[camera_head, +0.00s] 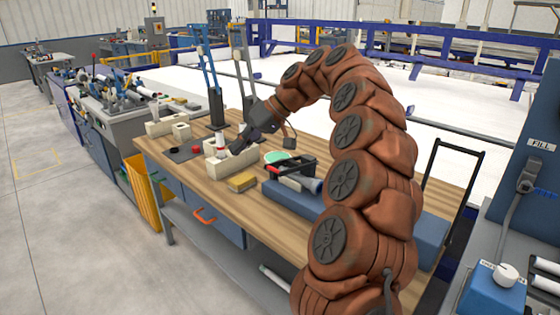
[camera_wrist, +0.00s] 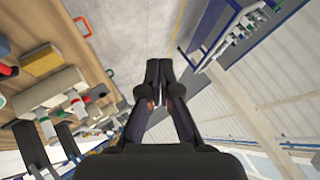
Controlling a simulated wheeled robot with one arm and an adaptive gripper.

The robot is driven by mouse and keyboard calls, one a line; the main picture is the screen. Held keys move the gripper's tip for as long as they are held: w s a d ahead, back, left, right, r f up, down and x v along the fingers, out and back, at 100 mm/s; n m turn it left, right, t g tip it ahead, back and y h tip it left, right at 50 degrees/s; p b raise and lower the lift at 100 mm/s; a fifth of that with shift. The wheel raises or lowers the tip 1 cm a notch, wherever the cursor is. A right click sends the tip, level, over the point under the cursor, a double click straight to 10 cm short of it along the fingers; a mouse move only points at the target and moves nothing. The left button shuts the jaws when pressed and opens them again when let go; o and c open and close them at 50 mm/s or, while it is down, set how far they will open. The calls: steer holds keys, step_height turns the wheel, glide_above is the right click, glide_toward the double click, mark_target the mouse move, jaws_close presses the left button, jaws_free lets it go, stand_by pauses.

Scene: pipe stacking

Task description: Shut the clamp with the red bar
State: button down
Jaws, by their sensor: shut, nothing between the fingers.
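My gripper (camera_head: 240,143) is dark, shut and empty, low over the far part of the wooden workbench (camera_head: 180,170). Its two fingers lie together in the wrist view (camera_wrist: 158,85). Just left of it in the head view stands a small white upright piece with a red part (camera_head: 220,143); I cannot tell if they touch. A small red piece (camera_head: 196,149) lies near a black disc (camera_head: 174,150) farther left. No clamp with a red bar can be made out for certain; my gripper and arm hide part of the bench.
A blue upright frame (camera_head: 210,85) and a grey one (camera_head: 243,75) rise behind my gripper. Bare wood shows at the front left edge.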

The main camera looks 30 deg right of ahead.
steer(key=w+d+f+m+t+h, duration=0.1)
steer(key=d+f+m+t+h, duration=0.2)
steer(key=d, duration=2)
steer(key=n+p, duration=0.1)
steer(key=p, duration=0.1)
glide_above(271, 166)
steer(key=s+d, duration=0.3)
step_height(271, 166, down, 8)
steer(key=r, duration=0.1)
steer(key=shift+w+a+f+t, duration=0.1)
steer(key=shift+a+f, duration=0.15)
steer(key=shift+f, duration=0.25)
steer(key=shift+s+a+f+t, duration=0.1)
steer(key=shift+a+f, duration=0.15)
steer(key=shift+f, duration=0.25)
steer(key=shift+w+a+f+t, duration=0.1)
steer(key=shift+a+f, duration=0.15)
steer(key=shift+f, duration=0.25)
